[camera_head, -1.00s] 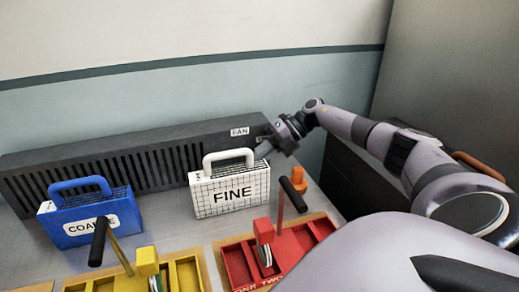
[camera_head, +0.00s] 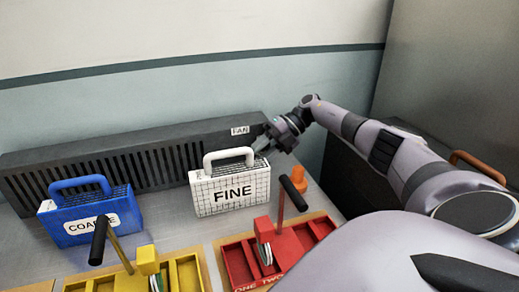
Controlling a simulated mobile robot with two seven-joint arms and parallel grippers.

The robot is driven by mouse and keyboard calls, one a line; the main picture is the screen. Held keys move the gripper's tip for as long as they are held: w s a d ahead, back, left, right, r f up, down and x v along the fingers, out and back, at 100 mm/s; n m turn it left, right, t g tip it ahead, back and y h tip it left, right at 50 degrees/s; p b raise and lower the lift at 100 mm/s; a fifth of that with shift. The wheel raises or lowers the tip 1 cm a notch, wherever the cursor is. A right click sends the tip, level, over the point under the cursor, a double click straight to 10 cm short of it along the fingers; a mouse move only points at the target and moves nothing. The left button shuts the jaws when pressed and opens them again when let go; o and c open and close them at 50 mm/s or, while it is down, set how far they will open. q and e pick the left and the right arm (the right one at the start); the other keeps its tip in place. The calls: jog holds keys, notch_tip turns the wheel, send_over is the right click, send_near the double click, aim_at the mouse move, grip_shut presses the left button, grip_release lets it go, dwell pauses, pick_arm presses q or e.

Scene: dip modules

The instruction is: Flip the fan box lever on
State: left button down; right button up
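The long dark grey fan box (camera_head: 100,167) with slotted vents stands along the wall at the back. A white FAN label (camera_head: 240,131) sits on its top near the right end. My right gripper (camera_head: 264,143) is at the box's right end, just right of the label. The gripper covers that end, and I cannot make out the lever. The fingers are small and dark in the picture, so I cannot tell whether they are open or shut, or whether they touch anything. My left gripper is not in view.
A white FINE case (camera_head: 232,208) stands just below my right gripper, a blue COARSE case (camera_head: 90,232) at left. Red (camera_head: 235,262) and yellow (camera_head: 187,272) trays with upright black-handled levers are in front. An orange knob (camera_head: 297,175) stands right of the white case.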

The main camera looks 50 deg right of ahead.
jog(key=shift+d+r, duration=0.15)
jog(key=shift+r, duration=0.05)
jog(key=shift+d+r, duration=0.15)
jog(key=shift+d, duration=0.15)
jog(key=b+v, duration=0.1)
jog(key=v, duration=0.5)
jog(key=shift+s+b, duration=0.25)
jog(key=shift+b, duration=0.15)
jog(key=shift+r, duration=0.1)
